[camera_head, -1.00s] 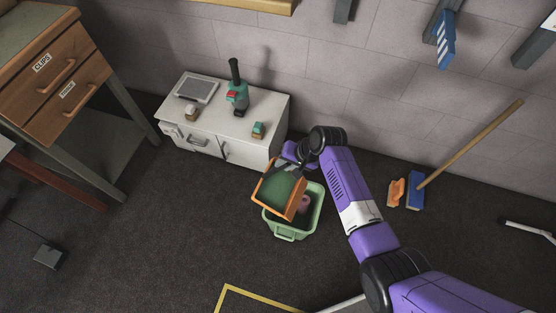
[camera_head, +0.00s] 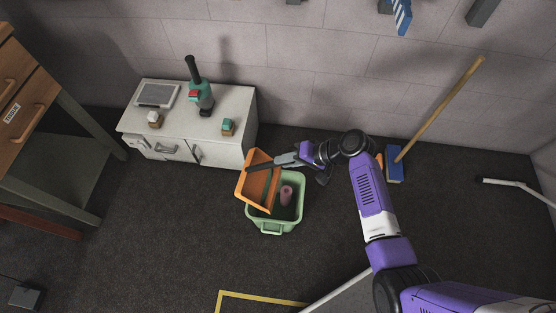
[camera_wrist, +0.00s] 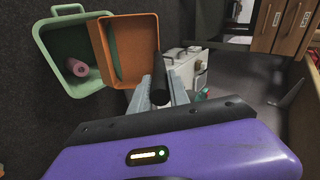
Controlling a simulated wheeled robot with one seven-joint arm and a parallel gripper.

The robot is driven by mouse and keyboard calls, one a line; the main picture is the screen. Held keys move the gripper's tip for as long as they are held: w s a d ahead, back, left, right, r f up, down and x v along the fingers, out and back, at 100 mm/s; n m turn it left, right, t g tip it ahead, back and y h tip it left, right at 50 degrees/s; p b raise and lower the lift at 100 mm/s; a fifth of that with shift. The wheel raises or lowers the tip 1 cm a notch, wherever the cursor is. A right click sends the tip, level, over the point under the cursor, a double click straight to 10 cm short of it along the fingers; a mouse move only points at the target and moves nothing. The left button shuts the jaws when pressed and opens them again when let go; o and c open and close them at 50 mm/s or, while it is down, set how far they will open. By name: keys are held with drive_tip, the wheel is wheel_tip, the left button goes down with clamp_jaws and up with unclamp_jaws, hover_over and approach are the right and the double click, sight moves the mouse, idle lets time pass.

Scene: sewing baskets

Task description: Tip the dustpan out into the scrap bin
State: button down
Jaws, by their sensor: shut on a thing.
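The orange dustpan (camera_head: 256,184) is tipped steeply over the left side of the green scrap bin (camera_head: 268,226). My gripper (camera_head: 278,162) is shut on its dark handle, above the bin's back edge. In the wrist view, my gripper (camera_wrist: 161,82) has the black handle between its fingers. The dustpan (camera_wrist: 132,50) shows bare orange inside there and overlaps the bin (camera_wrist: 52,28). A pink roll (camera_head: 286,195) is inside the bin and also shows in the wrist view (camera_wrist: 77,67). The dustpan hides part of the bin's inside.
A white cabinet (camera_head: 232,150) with a green device (camera_head: 203,98) and small items stands behind and left of the bin. A blue broom (camera_head: 394,165) leans against the wall at right. Yellow floor tape (camera_head: 255,295) lies in front. The floor left of the bin is clear.

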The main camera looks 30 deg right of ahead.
drive_tip(key=s+d+f+t+y+b, duration=0.8)
drive_tip(key=s+d+f+b, duration=0.4)
drive_tip(key=b, duration=1.8)
wheel_tip(320, 180, down, 3)
drive_tip(key=shift+s+d+r+y, duration=0.15)
drive_tip(key=shift+s+d+y, duration=0.25)
drive_tip(key=shift+d, duration=0.6)
drive_tip(key=shift+r, duration=0.1)
idle(2.9)
